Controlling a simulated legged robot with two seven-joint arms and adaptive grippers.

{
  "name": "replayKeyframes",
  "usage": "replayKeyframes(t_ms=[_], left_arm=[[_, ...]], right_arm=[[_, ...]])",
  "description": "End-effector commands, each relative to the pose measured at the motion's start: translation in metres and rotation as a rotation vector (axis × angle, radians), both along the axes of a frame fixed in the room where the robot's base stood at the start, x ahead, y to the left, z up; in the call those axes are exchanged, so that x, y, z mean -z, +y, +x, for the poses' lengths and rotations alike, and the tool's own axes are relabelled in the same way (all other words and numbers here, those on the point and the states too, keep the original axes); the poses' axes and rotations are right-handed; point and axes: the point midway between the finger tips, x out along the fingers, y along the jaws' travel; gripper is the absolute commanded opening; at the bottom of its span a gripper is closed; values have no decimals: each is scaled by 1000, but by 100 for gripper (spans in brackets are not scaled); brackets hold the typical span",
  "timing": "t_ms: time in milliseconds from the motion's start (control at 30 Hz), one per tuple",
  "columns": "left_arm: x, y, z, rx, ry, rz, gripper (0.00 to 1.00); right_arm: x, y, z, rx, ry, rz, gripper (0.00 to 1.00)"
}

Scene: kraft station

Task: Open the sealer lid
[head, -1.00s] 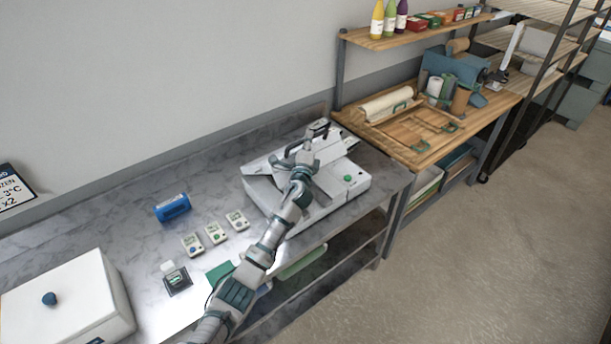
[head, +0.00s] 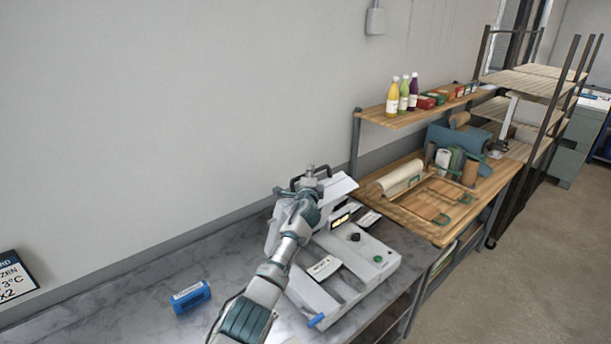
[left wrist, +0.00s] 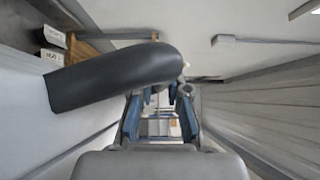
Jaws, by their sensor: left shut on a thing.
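The white sealer (head: 382,271) stands on the grey marbled counter. Its lid (head: 340,189) is tilted up at the back, exposing the front panel with a green button, a dark knob and a small lit display. My left gripper (head: 311,174) is at the raised lid's top edge, shut on the black handle (head: 295,183); the arm hides part of the lid. In the left wrist view the handle (left wrist: 115,76) crosses in front of the blue-padded fingers (left wrist: 158,112), and their contact with it is partly hidden. My right gripper is out of view.
A wooden bench (head: 420,223) with a paper roll and boards adjoins on the right, below a shelf (head: 430,104) of bottles. The wall (head: 180,110) is close behind.

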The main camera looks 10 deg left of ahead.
Motion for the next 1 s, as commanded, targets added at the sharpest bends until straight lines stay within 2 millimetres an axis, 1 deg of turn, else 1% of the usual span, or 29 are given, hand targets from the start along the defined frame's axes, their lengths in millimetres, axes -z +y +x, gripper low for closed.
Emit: replayKeyframes(t_ms=[33,367,400,433,667,800,1000], left_arm=[[6,3,0,-6,11,0,0],[7,7,2,-3,9,-4,0],[7,7,2,-3,9,-4,23],[7,7,2,-2,9,-4,27],[5,7,1,-2,6,-4,27],[5,6,1,-1,6,-4,27],[5,-1,-4,5,1,-8,27]], right_arm=[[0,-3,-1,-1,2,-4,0],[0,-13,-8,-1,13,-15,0],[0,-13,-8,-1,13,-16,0],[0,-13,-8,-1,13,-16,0],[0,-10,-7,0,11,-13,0],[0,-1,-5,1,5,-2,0],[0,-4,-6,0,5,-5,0]])
